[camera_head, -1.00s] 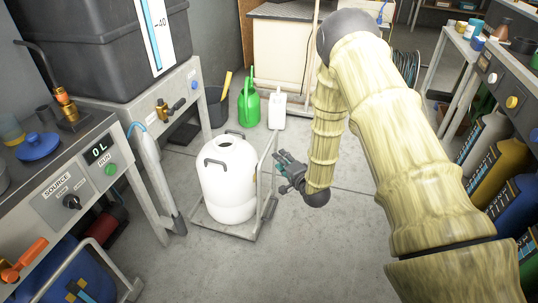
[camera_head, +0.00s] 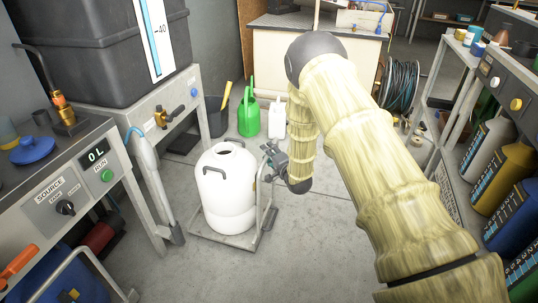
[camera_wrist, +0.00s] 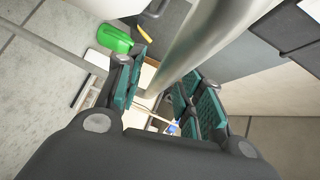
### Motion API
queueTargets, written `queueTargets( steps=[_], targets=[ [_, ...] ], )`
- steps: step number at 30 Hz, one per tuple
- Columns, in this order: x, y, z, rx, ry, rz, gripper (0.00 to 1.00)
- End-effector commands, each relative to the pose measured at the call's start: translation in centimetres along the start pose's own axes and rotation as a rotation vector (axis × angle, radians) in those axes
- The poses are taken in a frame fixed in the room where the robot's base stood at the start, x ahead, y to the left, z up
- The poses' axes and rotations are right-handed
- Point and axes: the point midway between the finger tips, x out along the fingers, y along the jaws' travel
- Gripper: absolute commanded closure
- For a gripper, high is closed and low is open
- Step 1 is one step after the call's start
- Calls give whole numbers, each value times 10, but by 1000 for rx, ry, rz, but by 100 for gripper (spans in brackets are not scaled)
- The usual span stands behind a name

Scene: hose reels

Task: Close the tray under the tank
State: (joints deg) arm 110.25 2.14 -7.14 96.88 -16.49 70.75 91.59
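A dark grey tank (camera_head: 88,45) with a level gauge sits on a metal stand at the upper left. A low metal tray (camera_head: 228,236) is pulled out on the floor in front of the stand and carries a white canister (camera_head: 228,196). The tray has an upright handle (camera_head: 263,207) on its right side. My gripper (camera_head: 272,157) is at the top of this handle, right of the canister. In the wrist view, my gripper (camera_wrist: 160,95) has its fingers apart, with a metal bar (camera_wrist: 205,40) showing between them. I cannot tell whether they touch it.
A green watering can (camera_head: 249,115), a white jug (camera_head: 273,117) and a dark bin (camera_head: 216,117) stand behind the canister. A control bench (camera_head: 60,200) is at left. Shelves with bottles (camera_head: 490,150) are at right. The front floor is clear.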

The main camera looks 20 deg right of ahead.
Motion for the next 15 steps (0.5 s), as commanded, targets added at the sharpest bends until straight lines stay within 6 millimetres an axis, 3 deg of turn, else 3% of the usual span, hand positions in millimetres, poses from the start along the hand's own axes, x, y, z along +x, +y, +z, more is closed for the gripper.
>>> queueTargets(
  steps=[11,15],
  targets=[
    [5,0,0,1,0,1,63],
    [5,0,0,1,0,1,86]
  ],
)
